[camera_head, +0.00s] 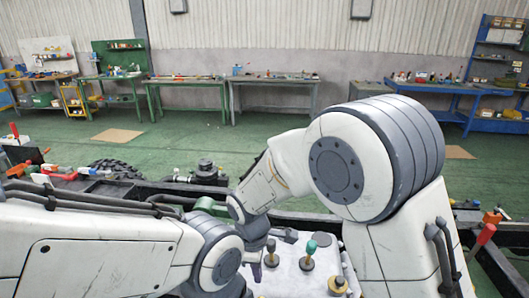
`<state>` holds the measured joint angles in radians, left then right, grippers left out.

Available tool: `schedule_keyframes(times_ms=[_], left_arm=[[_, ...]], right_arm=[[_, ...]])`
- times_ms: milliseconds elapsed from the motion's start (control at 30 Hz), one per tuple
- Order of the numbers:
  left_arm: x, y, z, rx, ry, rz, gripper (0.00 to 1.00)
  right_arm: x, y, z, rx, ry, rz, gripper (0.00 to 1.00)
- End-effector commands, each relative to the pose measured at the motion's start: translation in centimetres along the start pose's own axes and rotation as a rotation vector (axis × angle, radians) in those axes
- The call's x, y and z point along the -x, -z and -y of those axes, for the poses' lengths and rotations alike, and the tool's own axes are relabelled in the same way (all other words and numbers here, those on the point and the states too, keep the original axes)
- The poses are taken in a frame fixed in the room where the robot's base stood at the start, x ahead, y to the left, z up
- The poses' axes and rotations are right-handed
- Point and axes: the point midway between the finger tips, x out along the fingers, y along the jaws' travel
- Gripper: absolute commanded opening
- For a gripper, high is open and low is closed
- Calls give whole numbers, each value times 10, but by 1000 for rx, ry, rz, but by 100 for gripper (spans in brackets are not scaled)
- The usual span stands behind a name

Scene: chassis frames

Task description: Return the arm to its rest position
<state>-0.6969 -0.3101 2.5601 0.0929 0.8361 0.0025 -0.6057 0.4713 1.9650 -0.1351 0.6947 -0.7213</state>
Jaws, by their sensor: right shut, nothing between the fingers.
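My right arm (370,160) comes in large from the right and bends down towards the middle of the picture. My right gripper (256,268) is small and partly hidden by arm links; it is shut with nothing held, close above the light work surface (300,255). My left arm (90,250) stretches in from the left along the bottom, and its wrist (222,265) is close beside the right gripper. The left gripper itself does not show.
Several small knobbed parts stand on the light surface, including a green-topped one (308,256) and a yellow-based one (338,284). A dark chassis frame (490,258) surrounds it. A red-handled tool (484,237) is at right. Workbenches (270,80) line the far wall beyond open green floor.

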Motion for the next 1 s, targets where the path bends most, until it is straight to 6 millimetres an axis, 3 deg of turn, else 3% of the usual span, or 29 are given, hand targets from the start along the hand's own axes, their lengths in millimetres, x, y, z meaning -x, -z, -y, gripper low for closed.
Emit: schedule_keyframes(times_ms=[33,200,500,800,1000], left_arm=[[0,0,0,0,0,0,50],[0,0,0,0,0,0,50],[0,0,0,0,0,0,50],[0,0,0,0,0,0,50],[-5,0,0,0,0,0,50]], right_arm=[[6,-29,-7,-144,-5,-17,0],[15,-104,-9,-603,-22,-77,0],[21,-182,10,-1125,-50,-143,0],[23,-224,33,-1450,-72,-186,0],[28,-196,45,-1351,-41,-182,0]])
